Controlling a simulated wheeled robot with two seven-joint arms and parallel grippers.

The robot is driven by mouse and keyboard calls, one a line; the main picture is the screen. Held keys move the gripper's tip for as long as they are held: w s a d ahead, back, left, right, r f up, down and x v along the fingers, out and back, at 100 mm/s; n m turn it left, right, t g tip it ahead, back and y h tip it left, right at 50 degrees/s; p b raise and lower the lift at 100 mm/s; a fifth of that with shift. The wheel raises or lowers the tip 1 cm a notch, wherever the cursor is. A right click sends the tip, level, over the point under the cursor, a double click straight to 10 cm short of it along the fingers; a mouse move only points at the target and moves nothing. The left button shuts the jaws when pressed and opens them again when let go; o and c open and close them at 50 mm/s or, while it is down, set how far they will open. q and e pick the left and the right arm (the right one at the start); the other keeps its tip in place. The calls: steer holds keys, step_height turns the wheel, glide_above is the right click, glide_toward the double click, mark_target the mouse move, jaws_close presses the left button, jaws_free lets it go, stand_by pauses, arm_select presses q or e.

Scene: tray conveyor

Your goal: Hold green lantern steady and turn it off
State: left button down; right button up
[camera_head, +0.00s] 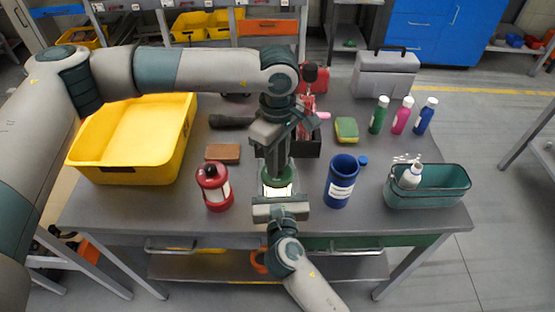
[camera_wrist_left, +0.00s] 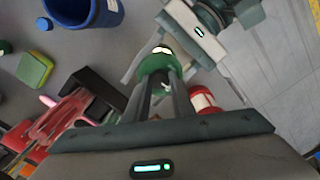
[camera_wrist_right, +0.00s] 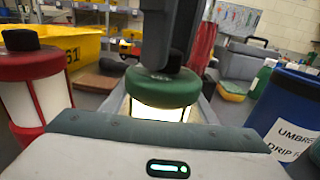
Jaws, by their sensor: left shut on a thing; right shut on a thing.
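The green lantern (camera_head: 276,187) stands upright near the table's front edge, its window glowing bright. In the right wrist view its green cap (camera_wrist_right: 163,88) sits above the lit window. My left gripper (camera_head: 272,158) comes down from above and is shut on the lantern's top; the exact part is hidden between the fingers. Its fingers (camera_wrist_left: 163,88) reach the green cap in the left wrist view. My right gripper (camera_head: 279,203) is shut on the lantern's lit body from the front side. Its fingers flank the body in the right wrist view (camera_wrist_right: 158,115).
A red lantern (camera_head: 214,188) stands close on the left, a blue umbrella drip bin (camera_head: 341,183) on the right. A yellow bin (camera_head: 180,150), brown block (camera_head: 222,153), dark open box (camera_head: 308,146), sponge (camera_head: 346,129), several bottles and a teal basket (camera_head: 428,198) share the table.

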arm_select(q)
steer(key=n, duration=0.4)
steer(key=shift+n, duration=0.3)
steer(key=n, duration=0.3)
steer(key=shift+n, duration=0.3)
steer(key=n, duration=0.3)
steer(key=shift+n, duration=2.1)
steer(key=c, duration=1.5)
jaws_free()
steer(key=shift+r, duration=0.15)
step_height(320, 180, up, 12)
steer(key=shift+f, duration=0.1)
